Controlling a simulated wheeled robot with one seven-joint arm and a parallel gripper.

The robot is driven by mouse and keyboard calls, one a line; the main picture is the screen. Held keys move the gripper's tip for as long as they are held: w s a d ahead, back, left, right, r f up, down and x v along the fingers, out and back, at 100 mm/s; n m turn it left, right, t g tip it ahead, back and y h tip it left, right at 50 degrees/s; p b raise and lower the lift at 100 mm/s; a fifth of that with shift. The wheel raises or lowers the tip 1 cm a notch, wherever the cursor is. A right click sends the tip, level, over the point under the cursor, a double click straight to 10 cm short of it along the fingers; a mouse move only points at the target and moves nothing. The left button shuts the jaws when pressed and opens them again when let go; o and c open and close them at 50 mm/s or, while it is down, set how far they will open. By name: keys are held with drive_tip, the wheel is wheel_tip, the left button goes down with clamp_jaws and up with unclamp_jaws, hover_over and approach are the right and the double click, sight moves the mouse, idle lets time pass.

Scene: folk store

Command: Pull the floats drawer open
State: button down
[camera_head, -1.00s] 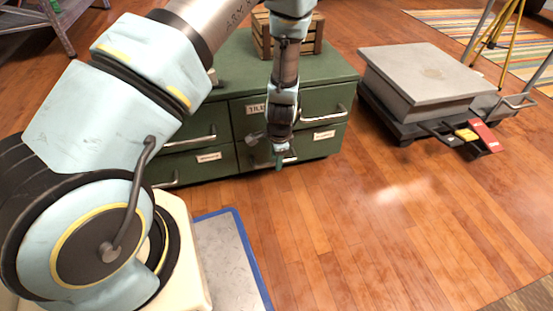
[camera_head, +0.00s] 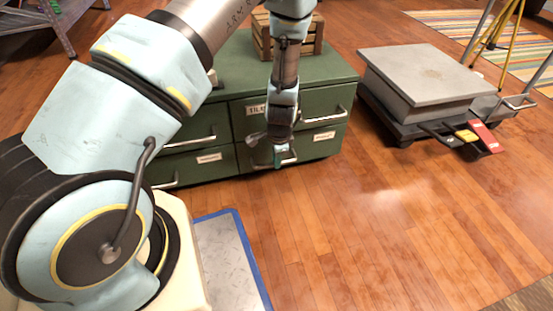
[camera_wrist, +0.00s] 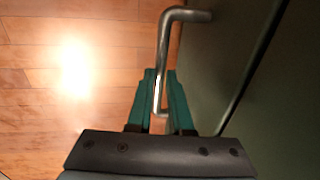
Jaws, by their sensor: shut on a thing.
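A green cabinet (camera_head: 225,111) has two columns of drawers with metal bar handles. My gripper (camera_head: 278,160) is at the lower right drawer (camera_head: 318,148), whose small white label is too small to read. In the wrist view, the teal fingers of my gripper (camera_wrist: 160,85) are shut on the metal handle (camera_wrist: 182,16), one finger on each side of the bar. The handle also shows beside my gripper in the head view (camera_head: 291,158). The lower right drawer looks flush or nearly so with the cabinet front. My gripper and wrist hide part of its front.
A wooden crate (camera_head: 262,36) stands on the cabinet top. A grey box-like block (camera_head: 425,75) rests on a dark wheeled platform (camera_head: 405,133) at the right, with yellow and red pedals. The wooden floor (camera_head: 370,215) in front of the drawer is clear.

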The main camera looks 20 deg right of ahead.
idle(0.8)
drive_tip(key=s+a+p, duration=0.3)
drive_tip(key=s+p, duration=0.6)
drive_tip(key=s, duration=1.7)
drive_tip(key=shift+s+a, duration=0.15)
drive_tip(key=shift+s, duration=0.05)
drive_tip(key=c, duration=0.8)
unclamp_jaws()
drive_tip(key=shift+c, duration=0.2)
wheel_tip(320, 180, up, 11)
drive_tip(key=s+p, duration=0.2)
drive_tip(key=p, duration=0.2)
drive_tip(key=shift+f, duration=0.15)
